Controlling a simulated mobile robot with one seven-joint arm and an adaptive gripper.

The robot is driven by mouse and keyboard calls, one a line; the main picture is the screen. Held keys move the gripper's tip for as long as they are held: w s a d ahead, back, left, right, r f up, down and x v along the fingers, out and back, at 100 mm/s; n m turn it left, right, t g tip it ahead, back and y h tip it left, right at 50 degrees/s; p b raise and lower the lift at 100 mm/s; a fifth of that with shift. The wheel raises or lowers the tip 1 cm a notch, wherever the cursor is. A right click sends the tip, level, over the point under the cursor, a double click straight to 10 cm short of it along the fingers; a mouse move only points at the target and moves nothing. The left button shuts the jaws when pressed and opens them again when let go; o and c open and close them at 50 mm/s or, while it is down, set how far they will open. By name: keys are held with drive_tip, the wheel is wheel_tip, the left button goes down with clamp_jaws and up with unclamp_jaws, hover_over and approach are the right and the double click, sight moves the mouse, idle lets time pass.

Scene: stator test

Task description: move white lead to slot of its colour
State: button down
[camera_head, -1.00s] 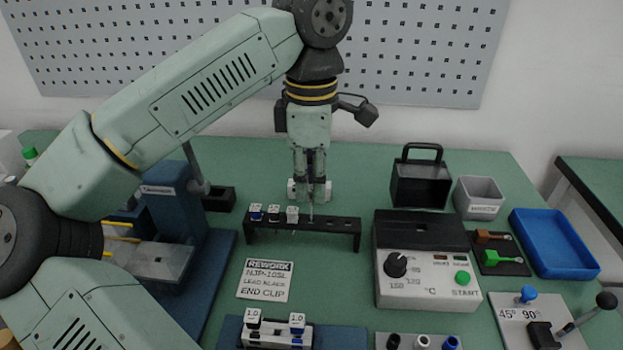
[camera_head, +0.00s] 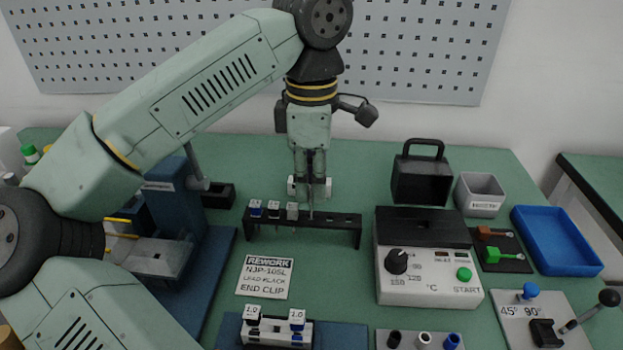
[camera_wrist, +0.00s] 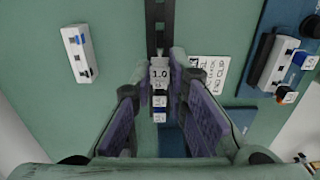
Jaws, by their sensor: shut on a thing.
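The white lead, a pale block tagged 1.0 (camera_wrist: 159,73), sits between my fingers in the wrist view; in the head view its pale block (camera_head: 292,211) is at the rack. My gripper (camera_head: 312,192) is low over the rack, its fingers shut on the lead. The black rack (camera_head: 337,224) also holds a blue-marked lead (camera_head: 255,208) and a dark-marked lead (camera_head: 274,208) to the left. Its right slots look empty. A plate at the front edge has a black socket (camera_head: 394,340), a white socket (camera_head: 423,340) and a blue socket (camera_head: 452,341). The lead's lower end is unclear.
The heater station (camera_head: 430,289) stands right of the rack. A REWORK card (camera_head: 265,278) lies in front. A fixture with 1.0 tags (camera_head: 275,333) is at the front edge. A blue tray (camera_head: 557,265) and grey bin (camera_head: 479,208) stand to the right.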

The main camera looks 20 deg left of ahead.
sight(311, 205)
drive_tip(key=shift+f, duration=0.15)
drive_tip(key=shift+f+b, duration=0.8)
drive_tip(key=shift+f, duration=0.1)
drive_tip(key=shift+f, duration=0.1)
drive_tip(key=shift+f+b, duration=0.75)
drive_tip(key=shift+f, duration=0.1)
drive_tip(key=c, duration=1.5)
unclamp_jaws()
